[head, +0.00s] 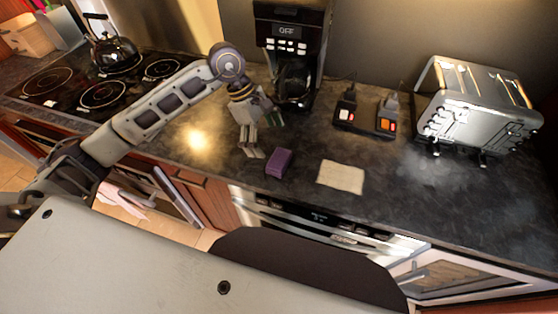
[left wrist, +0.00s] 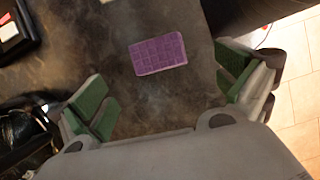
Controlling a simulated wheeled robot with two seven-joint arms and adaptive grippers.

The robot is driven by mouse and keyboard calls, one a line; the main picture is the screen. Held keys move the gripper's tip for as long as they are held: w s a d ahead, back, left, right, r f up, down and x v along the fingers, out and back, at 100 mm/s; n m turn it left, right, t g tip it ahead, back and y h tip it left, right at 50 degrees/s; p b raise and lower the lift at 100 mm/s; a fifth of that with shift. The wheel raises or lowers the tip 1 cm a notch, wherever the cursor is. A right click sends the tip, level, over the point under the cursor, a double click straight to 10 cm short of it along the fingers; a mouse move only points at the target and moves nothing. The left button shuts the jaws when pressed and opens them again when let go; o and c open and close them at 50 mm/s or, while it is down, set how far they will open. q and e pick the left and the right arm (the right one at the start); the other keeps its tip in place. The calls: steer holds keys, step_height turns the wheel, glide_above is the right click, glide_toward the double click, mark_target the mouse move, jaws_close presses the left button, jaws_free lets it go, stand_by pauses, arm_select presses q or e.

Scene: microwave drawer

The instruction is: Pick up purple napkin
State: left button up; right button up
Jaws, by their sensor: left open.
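The purple napkin (head: 279,163) is a small folded block lying on the dark counter, near its front edge in the head view. In the left wrist view the purple napkin (left wrist: 158,54) lies ahead of the fingers, with a grid pattern on its top. My left gripper (head: 262,148) hangs above the counter just left of and behind the napkin. In the left wrist view its green-padded fingers (left wrist: 170,95) are spread wide with nothing between them. My right gripper is not in view.
A beige cloth (head: 341,177) lies right of the napkin. A coffee maker (head: 292,50) stands behind my left gripper. A stove with a kettle (head: 114,52) is at left. The oven door (head: 470,272) is below the counter.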

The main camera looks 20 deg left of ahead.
mark_target(279, 159)
arm_select(q)
steer(key=x, duration=0.3)
steer(key=shift+d+f, duration=0.15)
steer(key=shift+f, duration=0.1)
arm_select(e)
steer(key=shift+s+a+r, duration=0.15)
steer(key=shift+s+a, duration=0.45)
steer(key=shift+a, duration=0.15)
arm_select(q)
steer(key=shift+d+p+x, duration=0.2)
steer(key=shift+p+x, duration=0.65)
steer(key=shift+x, duration=1.35)
steer(key=shift+w+d+f, duration=0.1)
steer(key=shift+f, duration=0.2)
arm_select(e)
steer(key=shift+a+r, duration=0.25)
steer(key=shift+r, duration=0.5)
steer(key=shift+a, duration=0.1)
